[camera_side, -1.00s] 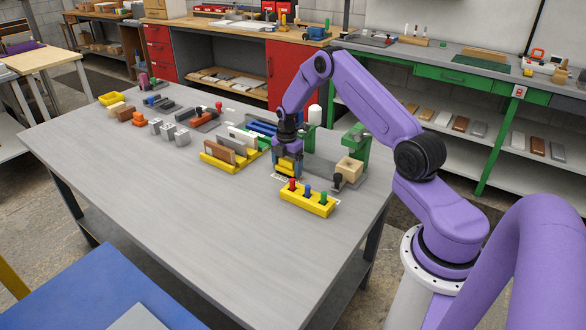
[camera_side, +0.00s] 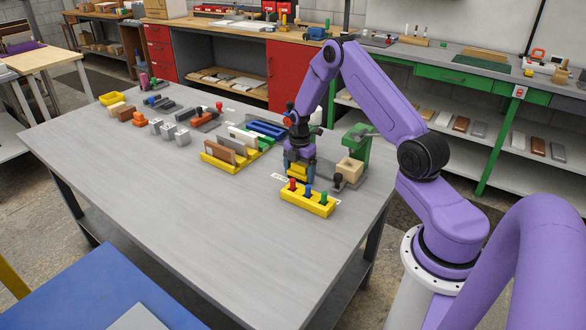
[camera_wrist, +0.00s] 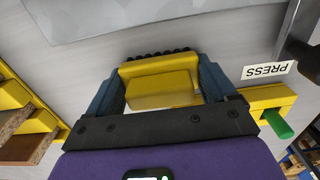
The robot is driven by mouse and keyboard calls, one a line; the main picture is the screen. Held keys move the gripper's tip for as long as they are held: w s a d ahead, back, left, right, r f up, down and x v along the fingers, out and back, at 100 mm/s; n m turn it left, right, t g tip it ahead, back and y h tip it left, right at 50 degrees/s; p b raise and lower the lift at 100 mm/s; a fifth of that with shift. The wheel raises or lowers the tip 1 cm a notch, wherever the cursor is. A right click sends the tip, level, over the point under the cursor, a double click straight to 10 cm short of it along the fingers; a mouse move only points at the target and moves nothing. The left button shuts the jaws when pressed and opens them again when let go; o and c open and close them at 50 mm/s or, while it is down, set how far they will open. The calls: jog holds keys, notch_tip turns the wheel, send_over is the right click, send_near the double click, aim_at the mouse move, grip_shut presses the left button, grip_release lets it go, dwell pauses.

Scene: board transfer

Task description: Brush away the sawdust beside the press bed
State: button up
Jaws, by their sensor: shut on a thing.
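My gripper (camera_side: 299,174) is shut on a yellow brush, just behind the yellow peg holder. In the wrist view the brush (camera_wrist: 160,82) sits between the blue fingers of my gripper (camera_wrist: 160,88), with its dark bristles along the far edge. The green press (camera_side: 356,143) stands just right of my gripper in the side view, with a pale wooden block (camera_side: 349,167) at it. A PRESS label (camera_wrist: 267,70) lies right of the brush in the wrist view. I cannot make out sawdust; the gripper hides part of the table there.
The yellow holder (camera_side: 318,207) with red, blue and green pegs stands close in front of my gripper. A yellow rack (camera_side: 219,164) with boards stands to the left. Several blocks and tools line the table's back left. The table's front (camera_side: 210,220) is clear.

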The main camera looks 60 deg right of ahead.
jog(key=s, duration=0.2)
jog(key=shift+s, duration=0.3)
jog(key=shift+s+r, duration=0.1)
jog(key=shift+r, duration=3.9)
